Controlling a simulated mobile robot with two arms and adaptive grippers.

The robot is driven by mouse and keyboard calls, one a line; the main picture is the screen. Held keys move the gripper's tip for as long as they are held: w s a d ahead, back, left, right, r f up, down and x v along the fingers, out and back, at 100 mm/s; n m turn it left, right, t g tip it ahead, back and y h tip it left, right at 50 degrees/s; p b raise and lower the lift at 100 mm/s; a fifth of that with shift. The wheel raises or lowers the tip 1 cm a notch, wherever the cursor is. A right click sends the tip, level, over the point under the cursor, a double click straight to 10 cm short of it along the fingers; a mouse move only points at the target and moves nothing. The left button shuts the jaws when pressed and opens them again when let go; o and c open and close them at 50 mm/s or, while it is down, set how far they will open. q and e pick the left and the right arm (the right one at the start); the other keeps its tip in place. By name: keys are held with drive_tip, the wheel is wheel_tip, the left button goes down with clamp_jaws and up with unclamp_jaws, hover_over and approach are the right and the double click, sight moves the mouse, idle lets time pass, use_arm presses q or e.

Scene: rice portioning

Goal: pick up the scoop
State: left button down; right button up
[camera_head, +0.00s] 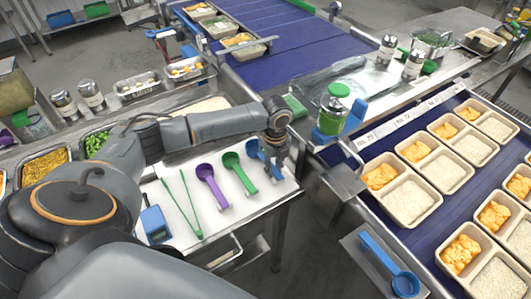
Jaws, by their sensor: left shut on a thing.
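A purple scoop (212,186), a green scoop (240,172) and a blue scoop (253,149) are side by side at the white board (222,222). My left gripper (274,164) is over the board's right end, shut on the blue scoop. The gripper partly hides this scoop, and I cannot tell whether it is clear of the board. Another blue scoop (403,284) lies on a metal ledge at the lower right. My right gripper is not in view.
Green tongs (184,207) and a small blue device (154,224) lie left of the scoops. Trays of rice and orange food (410,199) fill the right conveyor. A green-lidded jar (334,109) stands just right of my gripper. Food pans (46,163) line the left.

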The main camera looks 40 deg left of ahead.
use_arm(q)
drive_tip(key=shift+r, duration=0.15)
drive_tip(key=shift+r, duration=0.25)
wheel_tip(320, 180, up, 2)
drive_tip(key=shift+r+b, duration=0.15)
drive_tip(key=shift+b, duration=0.7)
drive_tip(key=s+a+r+p, duration=0.2)
drive_tip(key=s+a+r, duration=0.2)
drive_tip(key=r, duration=0.4)
drive_tip(key=s+a+r+p, duration=0.3)
drive_tip(key=s+a+r, duration=0.1)
drive_tip(key=s+r, duration=0.3)
drive_tip(key=shift+s+r+p, duration=0.2)
drive_tip(key=shift+r+p, duration=0.15)
drive_tip(key=shift+r, duration=0.1)
